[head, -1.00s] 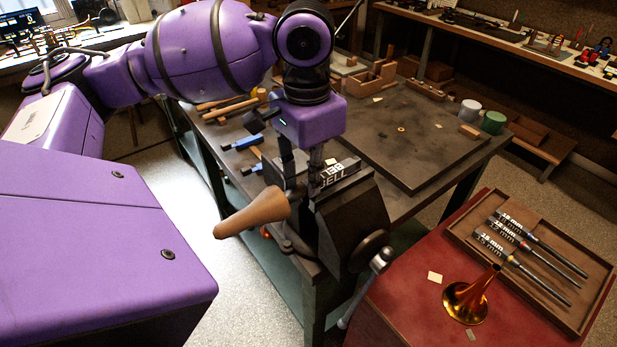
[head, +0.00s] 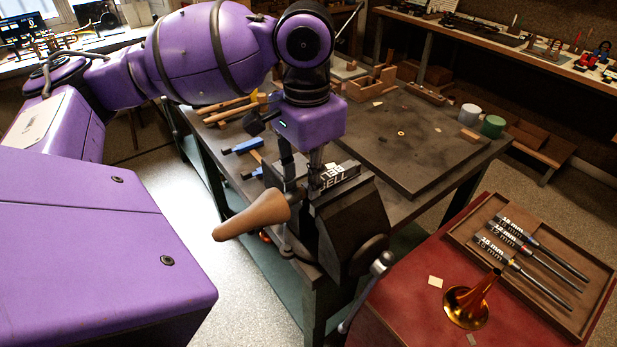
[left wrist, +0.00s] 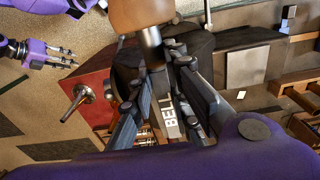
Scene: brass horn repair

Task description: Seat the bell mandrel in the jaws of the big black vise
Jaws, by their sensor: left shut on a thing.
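The bell mandrel (head: 255,213) is a tan cone with a dark collar and a grey shank lettered BELL. It lies sideways, its cone pointing left in the head view. My left gripper (head: 302,182) is shut on the mandrel near the collar. The left wrist view shows the cone (left wrist: 140,14) and the fingers (left wrist: 168,85) around the shank. The big black vise (head: 355,232) stands at the bench corner, and the BELL part is at its jaw tops. I cannot tell how deep it sits. My right gripper (left wrist: 66,55) appears open and empty in the left wrist view.
Blue-headed hammers (head: 242,146) lie on the bench left of the vise. A dark board (head: 405,140) covers much of the bench. A red table (head: 405,290) at right holds a brass horn (head: 470,303) and a wooden tray (head: 590,280) of labelled rods.

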